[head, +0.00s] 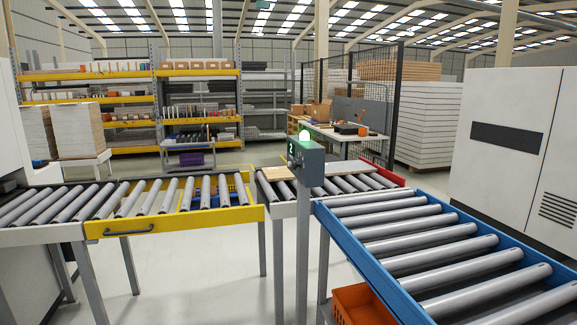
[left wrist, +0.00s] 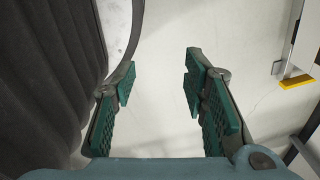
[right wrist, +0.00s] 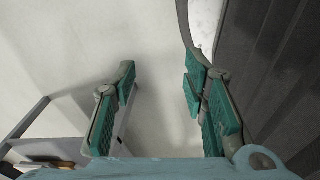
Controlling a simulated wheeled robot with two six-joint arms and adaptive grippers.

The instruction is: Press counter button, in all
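The counter box (head: 306,160) is a grey box on a grey post (head: 303,245) in the middle of the head view, in front of the conveyors. Its left face has a small display with a green digit. Neither gripper shows in the head view. My left gripper (left wrist: 158,90) is open and empty in the left wrist view, above pale floor. My right gripper (right wrist: 158,88) is open and empty in the right wrist view, also above floor.
A yellow-edged roller conveyor (head: 175,220) runs left of the post. A blue-framed roller conveyor (head: 370,260) is at the right, with an orange bin (head: 362,303) below. A wooden board (head: 275,173) lies behind the post. Open floor shows between the conveyors.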

